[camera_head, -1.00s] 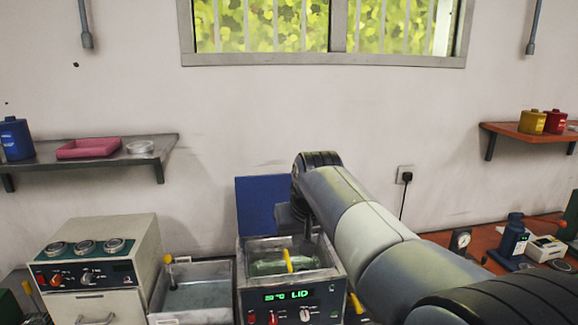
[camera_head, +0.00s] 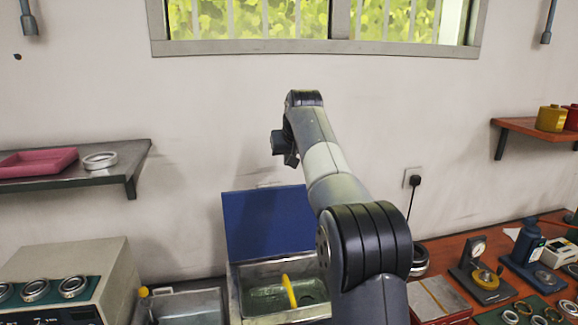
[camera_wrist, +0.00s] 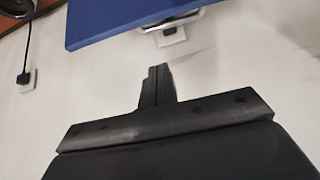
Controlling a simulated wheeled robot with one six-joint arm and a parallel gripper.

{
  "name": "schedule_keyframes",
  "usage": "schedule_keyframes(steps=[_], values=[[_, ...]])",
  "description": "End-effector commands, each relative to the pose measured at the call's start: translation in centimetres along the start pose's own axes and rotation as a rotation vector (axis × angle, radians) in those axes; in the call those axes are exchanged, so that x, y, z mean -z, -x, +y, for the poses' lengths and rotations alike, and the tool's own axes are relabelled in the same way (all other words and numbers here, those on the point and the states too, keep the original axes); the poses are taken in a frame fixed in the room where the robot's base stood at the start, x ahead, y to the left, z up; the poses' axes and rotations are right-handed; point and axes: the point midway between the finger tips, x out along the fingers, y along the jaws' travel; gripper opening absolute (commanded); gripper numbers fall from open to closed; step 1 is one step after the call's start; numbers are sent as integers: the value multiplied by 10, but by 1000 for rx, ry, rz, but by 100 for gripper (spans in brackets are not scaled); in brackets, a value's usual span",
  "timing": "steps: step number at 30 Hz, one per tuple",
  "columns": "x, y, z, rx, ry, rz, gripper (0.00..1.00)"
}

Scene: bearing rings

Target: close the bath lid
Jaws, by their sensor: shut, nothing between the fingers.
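The bath (camera_head: 236,290) stands low in the middle of the head view, open at the top, with greenish liquid inside. A yellow stick-like piece (camera_head: 289,290) stands tilted in it. Its blue lid (camera_head: 262,222) is raised behind the opening, near the wall. In the wrist view the lid (camera_wrist: 125,20) crosses the top, with a metal handle (camera_wrist: 178,20) at its edge. My gripper (camera_head: 284,148) is above the lid in the head view, apart from it. In the wrist view my gripper (camera_wrist: 156,72) has its fingers together, empty, with a gap to the lid.
The red bench (camera_head: 455,255) on the right holds gauges and rings. Shelves (camera_head: 75,172) hang on both sides. The wall above the lid is clear.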

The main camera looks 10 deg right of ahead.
Motion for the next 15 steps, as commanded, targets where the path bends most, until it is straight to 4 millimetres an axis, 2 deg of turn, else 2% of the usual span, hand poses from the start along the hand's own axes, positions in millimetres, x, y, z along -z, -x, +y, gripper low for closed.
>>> schedule_keyframes(steps=[12,15], values=[[0,-88,-1,0,1,-5,0],[-7,-81,0,0,1,1,0]])
